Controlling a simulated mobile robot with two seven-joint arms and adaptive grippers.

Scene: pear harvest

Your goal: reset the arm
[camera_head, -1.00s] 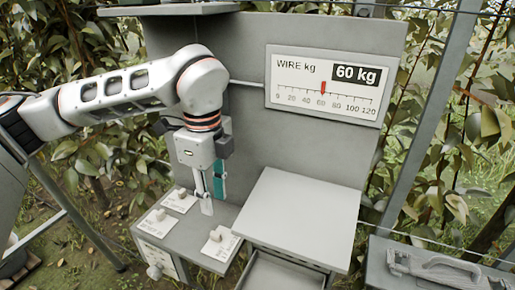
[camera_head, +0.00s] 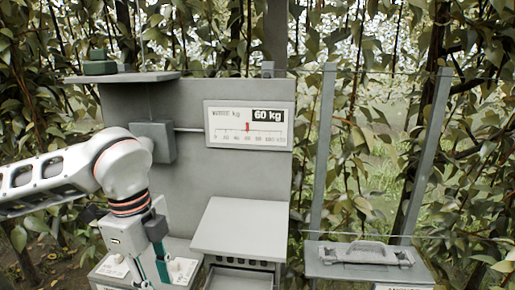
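My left gripper (camera_head: 148,275) comes in from the left and points down over the grey control box (camera_head: 112,284) at the lower left. Its fingers look apart, one of them with a teal face, and I see nothing between them. The box top carries white labelled knobs, one (camera_head: 180,266) just right of the fingers. The gripper hides part of the box, and I cannot tell if the tips touch it. My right gripper is not in view.
A gauge panel (camera_head: 249,125) on the grey backboard (camera_head: 185,95) reads 60 kg. A grey sloped cover (camera_head: 240,228) stands right of the gripper above an open tray. A grey handled tool (camera_head: 365,253) lies on a stand at right. Posts, wires and foliage are behind.

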